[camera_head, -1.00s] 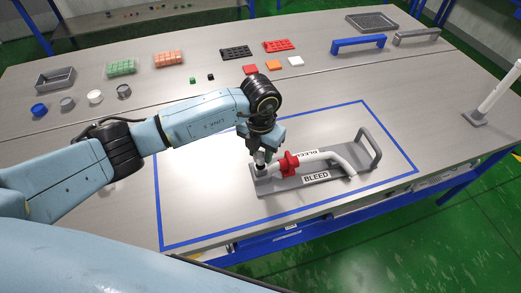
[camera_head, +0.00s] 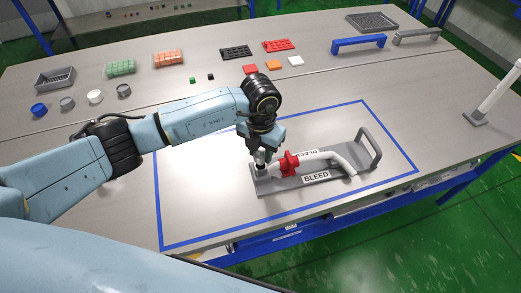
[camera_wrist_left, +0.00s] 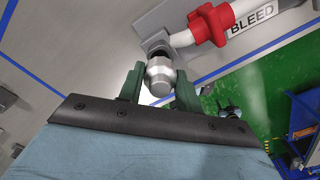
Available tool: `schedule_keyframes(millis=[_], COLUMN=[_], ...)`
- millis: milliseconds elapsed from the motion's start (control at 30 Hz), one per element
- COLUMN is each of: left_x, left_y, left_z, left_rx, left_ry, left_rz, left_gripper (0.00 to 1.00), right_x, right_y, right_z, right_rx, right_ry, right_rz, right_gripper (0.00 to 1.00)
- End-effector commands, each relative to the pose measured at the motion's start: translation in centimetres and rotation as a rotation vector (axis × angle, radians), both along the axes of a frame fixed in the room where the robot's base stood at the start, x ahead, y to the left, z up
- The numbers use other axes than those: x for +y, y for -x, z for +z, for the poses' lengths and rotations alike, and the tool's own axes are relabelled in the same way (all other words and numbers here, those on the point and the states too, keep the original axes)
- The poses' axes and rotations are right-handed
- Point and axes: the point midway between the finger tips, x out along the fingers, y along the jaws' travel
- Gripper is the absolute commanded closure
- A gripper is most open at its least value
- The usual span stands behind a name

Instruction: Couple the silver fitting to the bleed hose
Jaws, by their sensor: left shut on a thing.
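The silver fitting (camera_wrist_left: 160,76) sits between the two fingers of my left gripper (camera_wrist_left: 160,88), which is shut on it. In the head view my left gripper (camera_head: 262,152) is at the left end of the bleed assembly, and the fitting (camera_head: 259,160) shows small below it. In the left wrist view the hose's white end (camera_wrist_left: 181,39) lies close to the fitting's far end. I cannot tell whether they are joined. My right gripper is not in view.
The hose lies on a grey base (camera_head: 285,182) with an upright handle (camera_head: 371,147), inside a blue taped outline. Round caps, coloured blocks and trays stand farther back. A white tube on a stand (camera_head: 490,95) is at the right. The taped area's left part is bare.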

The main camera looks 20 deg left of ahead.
Motion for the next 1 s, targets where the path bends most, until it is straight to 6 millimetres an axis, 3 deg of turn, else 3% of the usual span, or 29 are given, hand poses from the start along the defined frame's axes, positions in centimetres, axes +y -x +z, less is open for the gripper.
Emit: schedule_keyframes(millis=[1000], left_x=[0.0], left_y=[-0.1], left_z=[-2.0], left_rx=[-0.002], left_ry=[0.000], left_rz=[0.000], left_gripper=[1.00], right_x=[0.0], right_y=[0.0], right_z=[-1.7], right_rx=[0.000], right_ry=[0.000], right_rz=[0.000], right_gripper=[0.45])
